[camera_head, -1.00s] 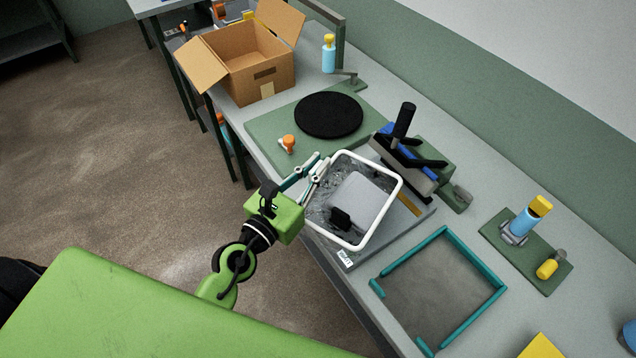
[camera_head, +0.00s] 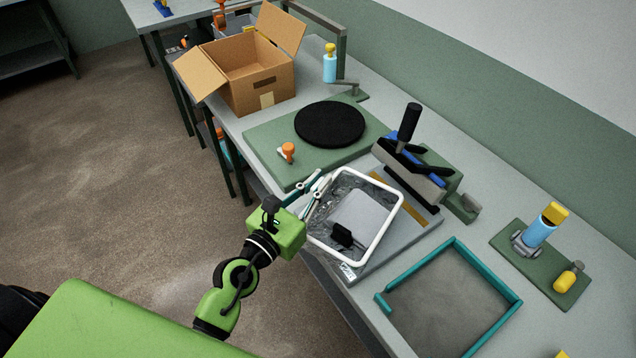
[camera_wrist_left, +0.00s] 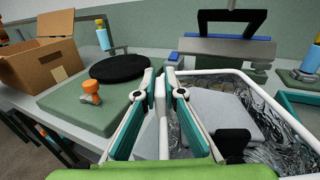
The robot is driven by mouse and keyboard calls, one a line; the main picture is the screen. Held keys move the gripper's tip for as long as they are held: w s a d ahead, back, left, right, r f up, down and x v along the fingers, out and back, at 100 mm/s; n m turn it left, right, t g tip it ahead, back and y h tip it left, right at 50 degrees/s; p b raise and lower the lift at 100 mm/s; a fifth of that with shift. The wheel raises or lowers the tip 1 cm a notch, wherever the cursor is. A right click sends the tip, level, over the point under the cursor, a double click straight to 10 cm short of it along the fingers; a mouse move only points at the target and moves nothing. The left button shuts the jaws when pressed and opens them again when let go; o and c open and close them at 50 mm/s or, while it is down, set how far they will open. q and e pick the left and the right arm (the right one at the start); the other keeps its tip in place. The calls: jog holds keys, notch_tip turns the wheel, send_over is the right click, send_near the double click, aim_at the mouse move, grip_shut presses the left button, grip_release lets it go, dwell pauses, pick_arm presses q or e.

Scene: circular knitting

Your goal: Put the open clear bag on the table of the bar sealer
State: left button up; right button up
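The open clear bag (camera_head: 322,207) has a white rim around its mouth, and a grey flat item (camera_head: 362,212) and a small black piece show inside that rim. It is over the grey table (camera_head: 398,243) of the bar sealer (camera_head: 415,165), in front of the sealing bar. I cannot tell whether its underside touches the table. My left gripper (camera_head: 322,182) is at the bag's left rim. In the left wrist view its teal fingers (camera_wrist_left: 162,82) close in on both sides of the white rim. My right gripper is not in view.
A green board with a black disc (camera_head: 330,123) and an orange-topped tool (camera_head: 288,152) lies left of the sealer. An open carton (camera_head: 262,85) stands farther back. A teal frame (camera_head: 510,310) lies in front at the right, with a tape-like blue tool (camera_head: 537,232) beyond it.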

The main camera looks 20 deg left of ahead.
pick_arm(q)
jog(key=o, duration=0.4)
jog(key=b+v, duration=0.4)
jog(key=v, duration=0.8)
jog(key=shift+b, duration=0.4)
jog(key=shift+r, duration=0.1)
